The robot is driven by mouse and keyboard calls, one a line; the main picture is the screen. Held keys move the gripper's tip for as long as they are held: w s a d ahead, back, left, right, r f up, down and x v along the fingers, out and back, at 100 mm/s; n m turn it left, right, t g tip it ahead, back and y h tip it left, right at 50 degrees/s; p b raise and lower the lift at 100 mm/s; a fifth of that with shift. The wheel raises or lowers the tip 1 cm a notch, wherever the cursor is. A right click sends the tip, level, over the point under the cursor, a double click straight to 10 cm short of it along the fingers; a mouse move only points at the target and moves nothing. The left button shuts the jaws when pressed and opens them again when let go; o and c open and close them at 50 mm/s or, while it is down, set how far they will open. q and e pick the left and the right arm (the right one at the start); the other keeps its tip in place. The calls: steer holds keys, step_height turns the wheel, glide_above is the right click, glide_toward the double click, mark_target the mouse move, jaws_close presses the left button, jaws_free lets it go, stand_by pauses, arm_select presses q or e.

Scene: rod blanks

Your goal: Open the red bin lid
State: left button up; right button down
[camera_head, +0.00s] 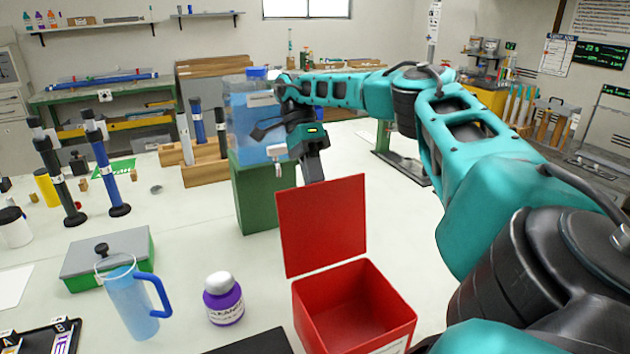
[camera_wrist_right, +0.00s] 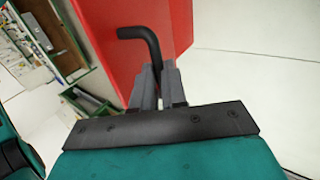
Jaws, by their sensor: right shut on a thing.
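The red bin (camera_head: 322,318) stands at the front of the table with its empty red inside showing. Its red lid (camera_head: 322,226) is raised and stands nearly upright at the back of the bin, leaning slightly. In the right wrist view the lid (camera_wrist_right: 115,35) carries a bent black handle (camera_wrist_right: 149,40). My right gripper (camera_head: 315,174) is behind the lid's upper edge, pointing down. In the wrist view its fingers (camera_wrist_right: 157,82) are shut on the handle. The head view hides the handle behind the lid. My left gripper is not in view.
A purple bottle (camera_head: 223,300) and a blue jug (camera_head: 130,300) stand left of the bin. A green box with a grey lid (camera_head: 105,256) is farther left. A blue-tanked dispenser on a green stand (camera_head: 258,195) stands behind the lid, close to my arm.

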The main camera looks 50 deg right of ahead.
steer(key=c, duration=1.3)
jaws_free()
steer(key=shift+s+f, duration=0.1)
steer(key=shift+f, duration=0.2)
steer(key=shift+o, duration=0.7)
steer(key=shift+r, duration=0.15)
steer(key=shift+s+r, duration=0.1)
